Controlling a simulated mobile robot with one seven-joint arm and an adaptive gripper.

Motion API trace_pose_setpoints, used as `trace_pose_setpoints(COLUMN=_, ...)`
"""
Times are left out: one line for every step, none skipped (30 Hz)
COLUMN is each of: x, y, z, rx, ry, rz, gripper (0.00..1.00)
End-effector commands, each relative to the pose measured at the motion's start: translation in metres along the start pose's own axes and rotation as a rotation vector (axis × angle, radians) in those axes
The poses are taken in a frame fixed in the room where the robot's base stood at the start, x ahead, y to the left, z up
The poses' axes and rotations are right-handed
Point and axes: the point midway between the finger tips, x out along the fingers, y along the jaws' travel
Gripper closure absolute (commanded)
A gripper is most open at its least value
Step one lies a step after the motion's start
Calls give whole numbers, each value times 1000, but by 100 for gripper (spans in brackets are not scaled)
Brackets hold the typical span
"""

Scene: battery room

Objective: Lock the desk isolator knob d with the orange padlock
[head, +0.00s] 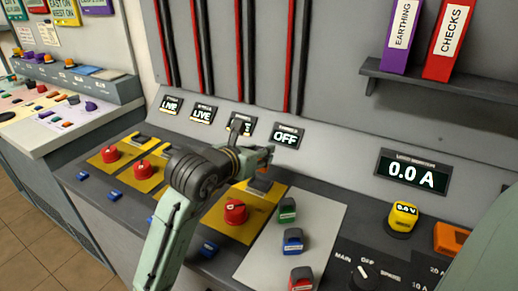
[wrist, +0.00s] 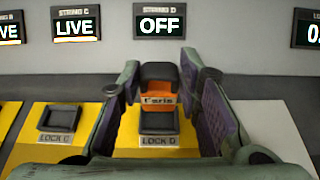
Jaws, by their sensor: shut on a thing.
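The orange padlock (wrist: 157,99), with a dark top and a lettered label, is between the fingertips of my gripper (wrist: 160,80). My gripper is shut on it and holds it upright over or at the far side of the dark LOCK D seat (wrist: 159,123); I cannot tell whether they touch. In the head view my gripper (head: 262,158) is above the same seat (head: 260,188), and only a little orange shows at its tip. The red knob d (head: 235,212) sits on the yellow plate just in front of the seat. The display above reads OFF (head: 287,137).
Other red knobs (head: 143,168) stand on yellow plates to the left, under displays reading LIVE (head: 202,114). Green (head: 287,212), blue (head: 293,240) and red (head: 301,279) padlocks stand on the pale mat at right. A yellow 0.0 V meter (head: 403,218) stands farther right.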

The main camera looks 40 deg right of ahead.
Motion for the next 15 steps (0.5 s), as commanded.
trace_pose_setpoints(x=3, y=0, z=-8, rx=-2, ry=0, rz=-1, gripper=99)
trace_pose_setpoints(x=4, y=0, z=-10, rx=-2, ry=0, rz=-1, gripper=99)
trace_pose_setpoints(x=6, y=0, z=-14, rx=-2, ry=-1, rz=-1, gripper=99)
trace_pose_setpoints(x=7, y=0, z=-17, rx=-3, ry=-1, rz=-1, gripper=99)
trace_pose_setpoints(x=8, y=0, z=-20, rx=-3, ry=-1, rz=-1, gripper=99)
trace_pose_setpoints(x=10, y=0, z=-24, rx=-2, ry=-1, rz=-1, gripper=99)
trace_pose_setpoints(x=11, y=0, z=-27, rx=-2, ry=-1, rz=0, gripper=99)
trace_pose_setpoints(x=12, y=0, z=-29, rx=-1, ry=-1, rz=0, gripper=99)
trace_pose_setpoints(x=13, y=0, z=-32, rx=-1, ry=-1, rz=0, gripper=99)
trace_pose_setpoints(x=14, y=0, z=-34, rx=-2, ry=-1, rz=0, gripper=99)
trace_pose_setpoints(x=15, y=0, z=-36, rx=-2, ry=-2, rz=0, gripper=99)
trace_pose_setpoints(x=15, y=0, z=-37, rx=-2, ry=-1, rz=0, gripper=99)
trace_pose_setpoints(x=16, y=0, z=-38, rx=-1, ry=-2, rz=0, gripper=99)
trace_pose_setpoints(x=16, y=0, z=-38, rx=-1, ry=-2, rz=0, gripper=99)
trace_pose_setpoints(x=16, y=0, z=-39, rx=-1, ry=-2, rz=0, gripper=99)
